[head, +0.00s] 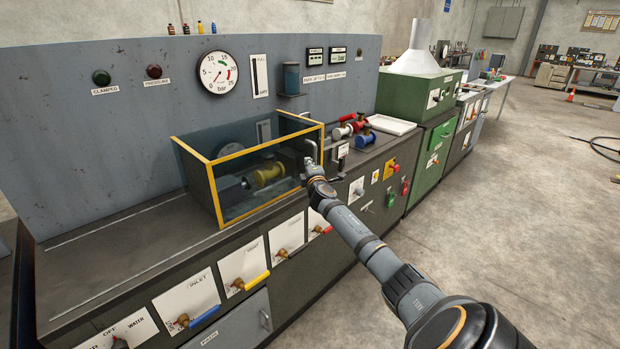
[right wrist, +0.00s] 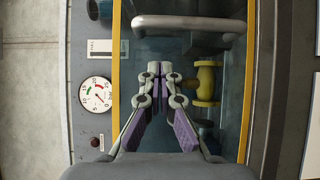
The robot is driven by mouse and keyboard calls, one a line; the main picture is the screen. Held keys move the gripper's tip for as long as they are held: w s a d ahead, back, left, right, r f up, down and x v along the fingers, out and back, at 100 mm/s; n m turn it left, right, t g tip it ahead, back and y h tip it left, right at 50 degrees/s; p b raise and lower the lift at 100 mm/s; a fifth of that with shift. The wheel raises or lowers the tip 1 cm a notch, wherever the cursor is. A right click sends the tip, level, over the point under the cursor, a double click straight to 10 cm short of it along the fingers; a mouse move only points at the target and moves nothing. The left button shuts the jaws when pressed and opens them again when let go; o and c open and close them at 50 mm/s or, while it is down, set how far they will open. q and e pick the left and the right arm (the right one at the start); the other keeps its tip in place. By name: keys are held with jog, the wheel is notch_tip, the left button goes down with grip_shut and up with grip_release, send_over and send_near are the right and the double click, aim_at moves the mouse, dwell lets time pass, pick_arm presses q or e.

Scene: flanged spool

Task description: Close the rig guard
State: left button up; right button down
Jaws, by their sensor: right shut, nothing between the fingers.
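The rig guard (head: 208,190), a clear box with yellow edges, stands on the bench around the yellow flanged spool (head: 268,173). A pale bar handle (head: 309,146) is at its right end. My right gripper (head: 312,165) is at that end, close to the handle; whether they touch is unclear. In the right wrist view my right gripper (right wrist: 160,68) is shut and empty, its tips apart from the handle (right wrist: 190,23). There the spool (right wrist: 207,84) is right of the fingers, between the guard's yellow edges (right wrist: 116,95). My left gripper is not in view.
A back panel (head: 110,140) with a pressure gauge (head: 218,73) rises behind the bench. Several colored valves and a white tray (head: 390,125) lie right of the guard. Valve levers line the bench front (head: 205,315). The bench top left of the guard is clear.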

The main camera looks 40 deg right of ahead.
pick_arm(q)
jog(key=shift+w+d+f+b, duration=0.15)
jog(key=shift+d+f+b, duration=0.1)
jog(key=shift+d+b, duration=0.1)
pick_arm(e)
jog(key=v, duration=0.8)
jog(key=shift+s+d+f, duration=0.15)
jog(key=shift+d+f, duration=0.1)
jog(key=shift+d, duration=0.05)
